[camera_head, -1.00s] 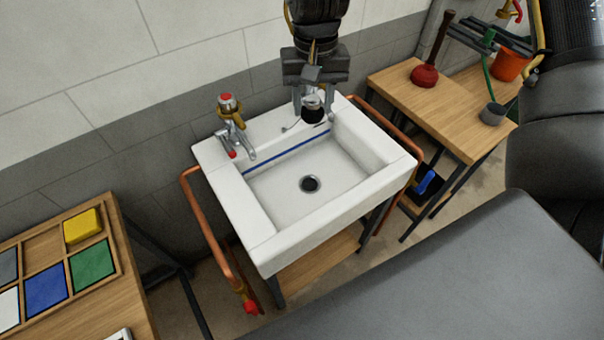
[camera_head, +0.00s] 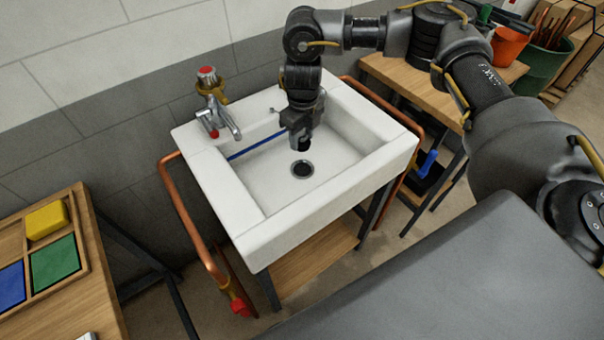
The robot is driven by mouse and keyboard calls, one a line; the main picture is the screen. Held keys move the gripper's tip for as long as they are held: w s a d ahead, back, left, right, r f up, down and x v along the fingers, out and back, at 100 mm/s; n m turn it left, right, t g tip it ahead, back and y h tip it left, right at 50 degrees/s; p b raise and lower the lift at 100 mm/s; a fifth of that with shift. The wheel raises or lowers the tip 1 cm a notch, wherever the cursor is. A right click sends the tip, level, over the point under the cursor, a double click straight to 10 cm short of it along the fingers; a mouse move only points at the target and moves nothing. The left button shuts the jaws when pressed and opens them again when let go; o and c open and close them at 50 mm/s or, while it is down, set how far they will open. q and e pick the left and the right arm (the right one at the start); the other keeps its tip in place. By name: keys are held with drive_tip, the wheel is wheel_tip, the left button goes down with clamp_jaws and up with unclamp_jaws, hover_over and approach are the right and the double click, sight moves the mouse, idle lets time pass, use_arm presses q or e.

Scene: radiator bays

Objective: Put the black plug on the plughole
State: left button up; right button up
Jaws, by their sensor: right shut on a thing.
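The white sink (camera_head: 247,239) stands against the wall in the middle of the view. Its dark plughole (camera_head: 302,169) lies open in the basin floor. My right gripper (camera_head: 301,140) points down into the basin, just behind and above the plughole. It is shut on the black plug (camera_head: 301,146), which shows only as a small dark shape below the fingers. The plug appears apart from the plughole; its exact height above the basin floor is hard to tell. My left gripper is out of view.
A tap with a red top (camera_head: 207,76) stands at the sink's back left. Copper pipes (camera_head: 186,217) run along both sides of the sink. A table with a sorting tray (camera_head: 82,243) is at left, and a wooden bench (camera_head: 425,92) is at right.

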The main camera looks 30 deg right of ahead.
drive_tip(key=shift+s+d+f+m, duration=0.1)
drive_tip(key=shift+d+f+m, duration=0.05)
drive_tip(key=shift+f+m, duration=0.15)
hover_over(302, 170)
wheel_tip(302, 170, down, 5)
drive_tip(key=shift+d, duration=0.15)
drive_tip(key=shift+f+b, duration=0.55)
drive_tip(key=shift+f, duration=1.9)
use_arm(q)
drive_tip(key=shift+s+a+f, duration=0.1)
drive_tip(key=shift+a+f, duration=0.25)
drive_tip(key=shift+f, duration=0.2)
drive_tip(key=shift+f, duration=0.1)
use_arm(e)
drive_tip(key=o, duration=0.5)
drive_tip(key=shift+f, duration=0.15)
drive_tip(key=o, duration=0.5)
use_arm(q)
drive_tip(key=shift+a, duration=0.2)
